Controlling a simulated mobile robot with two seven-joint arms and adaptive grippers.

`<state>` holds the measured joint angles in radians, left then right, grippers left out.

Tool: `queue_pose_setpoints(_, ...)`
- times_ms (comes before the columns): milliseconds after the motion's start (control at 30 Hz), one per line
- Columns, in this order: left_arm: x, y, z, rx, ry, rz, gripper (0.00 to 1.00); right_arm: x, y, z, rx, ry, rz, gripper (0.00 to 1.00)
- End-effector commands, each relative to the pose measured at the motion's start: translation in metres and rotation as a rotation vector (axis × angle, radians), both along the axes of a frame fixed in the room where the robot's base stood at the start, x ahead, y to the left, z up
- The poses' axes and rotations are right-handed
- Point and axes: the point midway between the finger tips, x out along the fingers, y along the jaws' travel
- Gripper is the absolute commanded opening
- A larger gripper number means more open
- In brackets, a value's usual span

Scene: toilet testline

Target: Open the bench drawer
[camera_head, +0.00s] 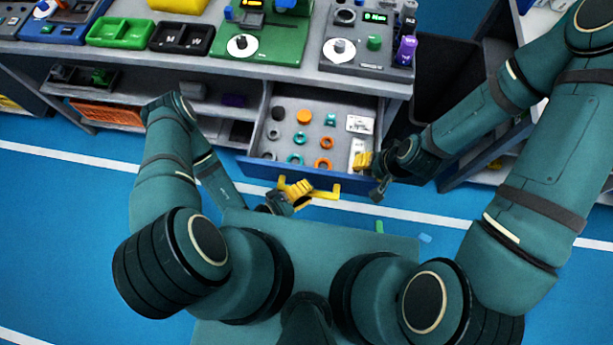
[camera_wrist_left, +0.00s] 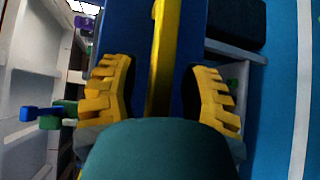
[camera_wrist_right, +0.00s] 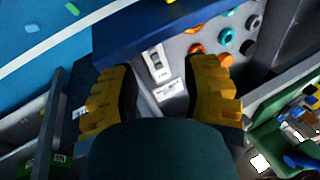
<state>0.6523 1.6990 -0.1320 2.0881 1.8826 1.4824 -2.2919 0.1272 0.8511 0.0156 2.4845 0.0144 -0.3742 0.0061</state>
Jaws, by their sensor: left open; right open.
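The bench drawer (camera_head: 258,168) is pulled out from under the bench, and its inside shows in the head view. It holds orange, teal and grey rings and knobs and white labelled pieces. Its blue front carries a yellow bar handle (camera_head: 325,193). My left gripper (camera_head: 298,188) is at the left part of the handle; in the left wrist view its open yellow fingers stand on both sides of the yellow handle (camera_wrist_left: 158,60), with gaps visible. My right gripper (camera_head: 364,160) is open by the drawer's right side; in the right wrist view its fingers flank the drawer's side wall (camera_wrist_right: 150,100).
The bench top (camera_head: 290,72) carries green and grey test panels, a green tray (camera_head: 121,33) and a black tray (camera_head: 182,38). An orange crate (camera_head: 107,114) sits on the lower shelf. A dark bin (camera_head: 450,75) stands right of the bench. Blue floor is clear at left.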

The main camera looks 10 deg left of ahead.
Motion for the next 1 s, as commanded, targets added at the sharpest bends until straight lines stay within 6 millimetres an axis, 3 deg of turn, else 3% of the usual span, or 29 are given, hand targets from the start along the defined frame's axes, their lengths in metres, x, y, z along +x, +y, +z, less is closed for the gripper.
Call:
queue_pose_setpoints(600,-0.071,0.073,0.014,0.000,0.001,0.002,0.46,0.000,0.000,0.000,0.000,0.000,0.000,0.47)
queue_pose_setpoints(1000,-0.082,0.083,0.017,-0.001,0.001,-0.001,0.46,0.000,0.000,0.000,0.000,0.000,0.000,0.47)
